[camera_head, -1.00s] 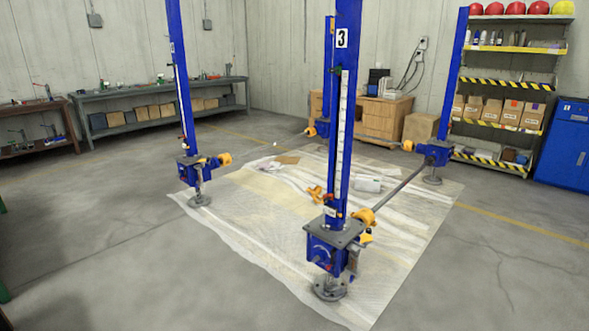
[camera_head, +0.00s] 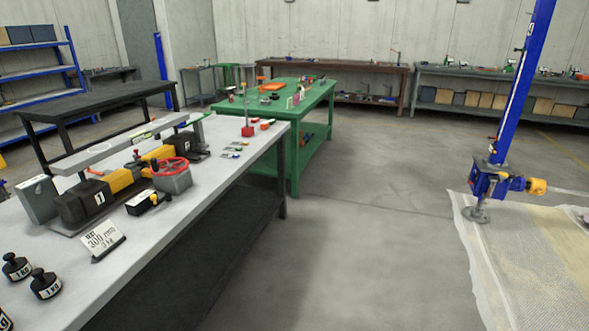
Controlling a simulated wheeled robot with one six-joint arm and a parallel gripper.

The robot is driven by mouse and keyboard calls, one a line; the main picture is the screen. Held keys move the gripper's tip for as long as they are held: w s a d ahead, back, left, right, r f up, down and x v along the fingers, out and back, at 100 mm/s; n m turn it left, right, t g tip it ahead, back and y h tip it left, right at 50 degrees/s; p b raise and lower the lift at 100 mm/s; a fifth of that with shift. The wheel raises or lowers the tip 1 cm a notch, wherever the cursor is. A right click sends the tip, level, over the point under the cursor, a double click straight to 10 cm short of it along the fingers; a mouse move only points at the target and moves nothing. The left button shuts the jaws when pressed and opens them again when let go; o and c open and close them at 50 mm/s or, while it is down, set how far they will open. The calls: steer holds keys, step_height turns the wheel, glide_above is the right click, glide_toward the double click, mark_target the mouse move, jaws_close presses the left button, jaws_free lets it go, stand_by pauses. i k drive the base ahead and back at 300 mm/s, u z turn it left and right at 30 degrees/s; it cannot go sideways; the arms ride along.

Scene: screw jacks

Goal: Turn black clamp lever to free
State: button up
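I cannot make out a black clamp lever for certain in this view. A blue screw jack (camera_head: 490,183) stands at the right on a round grey foot, with a tall blue column (camera_head: 520,80) rising from it. Small dark fittings sit on the column, too small to tell apart. On the near grey bench, a yellow and black device (camera_head: 122,180) carries a red handwheel (camera_head: 170,167). A small orange lever (camera_head: 96,172) shows at its left, and dark parts near its middle are unclear. My gripper is not in view.
The grey bench (camera_head: 232,133) fills the left front and holds black weights (camera_head: 45,284) and a sign (camera_head: 102,240). A green table (camera_head: 316,99) stands behind it. Clear floor (camera_head: 375,235) lies between the bench and the white sheet (camera_head: 500,235).

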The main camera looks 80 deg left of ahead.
mark_target(167, 197)
steer(key=u, duration=2.75)
steer(key=i, duration=1.75)
steer(key=u, duration=1.25)
